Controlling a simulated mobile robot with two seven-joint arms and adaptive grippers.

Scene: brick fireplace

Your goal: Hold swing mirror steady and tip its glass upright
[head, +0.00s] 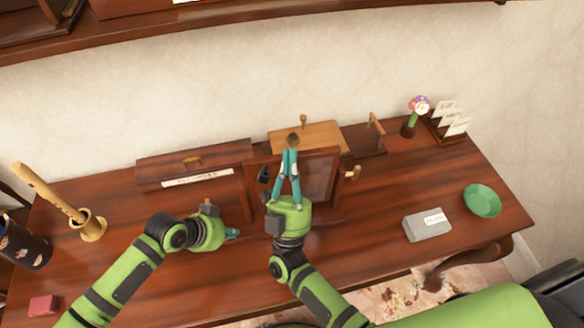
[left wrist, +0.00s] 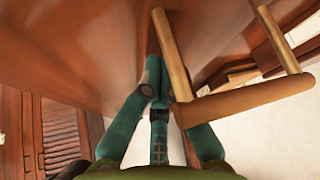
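The swing mirror (head: 322,178) stands on the desk in the middle of the head view, with a dark red-brown frame. A light knob (head: 353,173) shows at its right side. My right gripper (head: 290,154) is in front of it, its teal fingers converging near the frame's top edge, close to a dark rounded piece (head: 292,140). Whether they hold it is unclear. My left gripper (head: 234,233) is low, left of the mirror's foot. In the left wrist view its fingertips (left wrist: 156,82) are close together beside a wooden bar with two posts (left wrist: 240,101); any grip is hidden.
A long wooden box (head: 195,164) and a lighter board (head: 308,136) stand behind the mirror. A grey block (head: 427,225) and green bowl (head: 482,201) lie right. A brass holder (head: 92,226) stands left, a red block (head: 43,305) front left. The desk between mirror and grey block is clear.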

